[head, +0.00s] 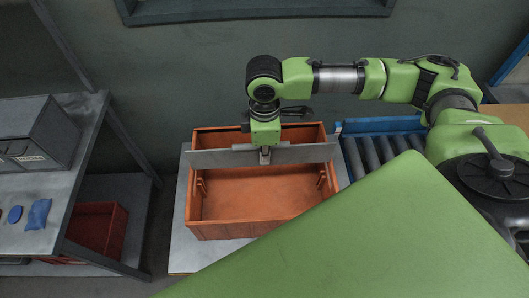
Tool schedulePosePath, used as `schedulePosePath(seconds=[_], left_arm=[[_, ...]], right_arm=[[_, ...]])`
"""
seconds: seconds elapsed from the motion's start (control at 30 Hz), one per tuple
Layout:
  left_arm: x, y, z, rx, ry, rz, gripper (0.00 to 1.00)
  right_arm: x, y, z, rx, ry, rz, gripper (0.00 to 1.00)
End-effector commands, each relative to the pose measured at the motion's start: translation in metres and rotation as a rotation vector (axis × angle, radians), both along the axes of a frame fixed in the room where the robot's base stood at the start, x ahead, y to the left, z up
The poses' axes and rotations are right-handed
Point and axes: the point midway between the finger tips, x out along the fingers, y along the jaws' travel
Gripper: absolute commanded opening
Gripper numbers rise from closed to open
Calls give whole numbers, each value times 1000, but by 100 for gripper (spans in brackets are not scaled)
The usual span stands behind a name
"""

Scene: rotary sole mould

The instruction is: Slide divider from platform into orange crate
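The orange crate (222,232) stands on a light grey platform (187,255) and looks empty in its front part. The divider (305,153), a long thin grey plate, is held upright over the crate and runs across its width, its ends reaching past the side walls. My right gripper (265,156) points down from above and is shut on the middle of the divider's top edge. Whether the divider's lower edge is inside the crate or above its rim, I cannot tell. The crate's back part is partly hidden by the divider and gripper. My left gripper is not in view.
A blue roller conveyor (385,148) adjoins the platform on the right. A grey shelf (75,180) at the left bears a metal cabinet (40,135) and small blue items (38,213). A red crate (97,230) is on the lower shelf. My green body covers the lower right.

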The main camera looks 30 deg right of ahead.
Motion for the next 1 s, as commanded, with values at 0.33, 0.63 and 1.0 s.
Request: schedulePosePath(seconds=[0.33,0.63,1.0], left_arm=[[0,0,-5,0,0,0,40],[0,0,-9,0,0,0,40],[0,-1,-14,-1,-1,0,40]], right_arm=[[0,0,-15,-1,0,1,0],[0,0,-27,0,1,0,0],[0,0,-42,0,1,0,0]])
